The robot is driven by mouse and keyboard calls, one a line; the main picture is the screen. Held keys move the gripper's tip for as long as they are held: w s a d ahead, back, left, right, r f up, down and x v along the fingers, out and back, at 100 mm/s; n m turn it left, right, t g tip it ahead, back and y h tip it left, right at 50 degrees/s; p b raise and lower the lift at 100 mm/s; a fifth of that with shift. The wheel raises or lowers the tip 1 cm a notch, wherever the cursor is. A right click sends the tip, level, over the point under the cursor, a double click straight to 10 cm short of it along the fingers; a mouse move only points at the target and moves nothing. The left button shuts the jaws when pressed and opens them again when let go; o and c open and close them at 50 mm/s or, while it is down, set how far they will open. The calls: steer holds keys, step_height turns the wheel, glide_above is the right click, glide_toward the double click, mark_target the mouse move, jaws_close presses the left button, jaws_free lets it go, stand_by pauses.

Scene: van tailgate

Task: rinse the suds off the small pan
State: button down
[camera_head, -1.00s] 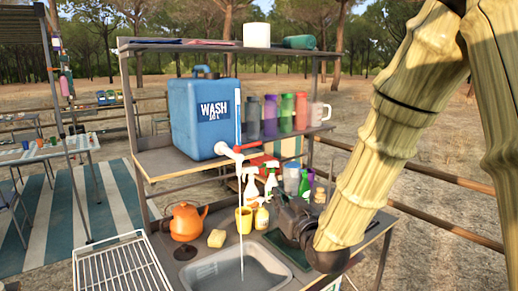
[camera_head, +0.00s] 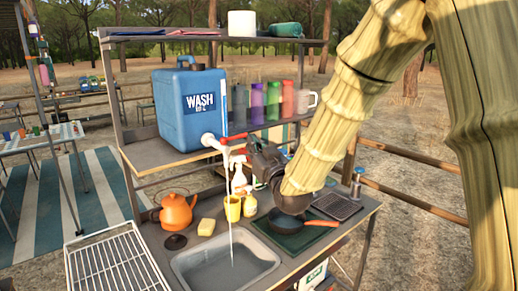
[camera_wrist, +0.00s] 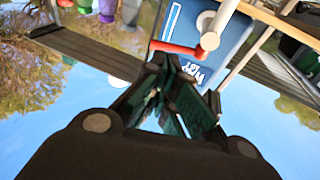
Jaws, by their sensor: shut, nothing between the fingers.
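The small dark pan (camera_head: 283,232) with an orange handle sits on the dark green mat (camera_head: 305,243) right of the sink (camera_head: 190,262). Its inside is partly hidden by my arm, and I cannot make out suds. The blue wash-water jug (camera_head: 178,125) stands on the shelf with a white tap (camera_head: 212,141) and red lever (camera_head: 236,136). A thin stream of water (camera_head: 231,245) runs down into the sink. My gripper (camera_head: 248,150) is shut and empty, close to the tap. In the wrist view its fingertips (camera_wrist: 165,72) are just by the red lever (camera_wrist: 178,48); contact is unclear.
A yellow cup (camera_head: 232,208) and bottles stand behind the sink. Coloured bottles (camera_head: 273,102) line the shelf. A dark grid tray (camera_head: 335,206) lies behind the pan.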

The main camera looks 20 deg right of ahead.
mark_target(235, 138)
steer(key=shift+p+x, duration=1)
steer(key=shift+x, duration=1.7)
steer(key=shift+a+f, duration=0.1)
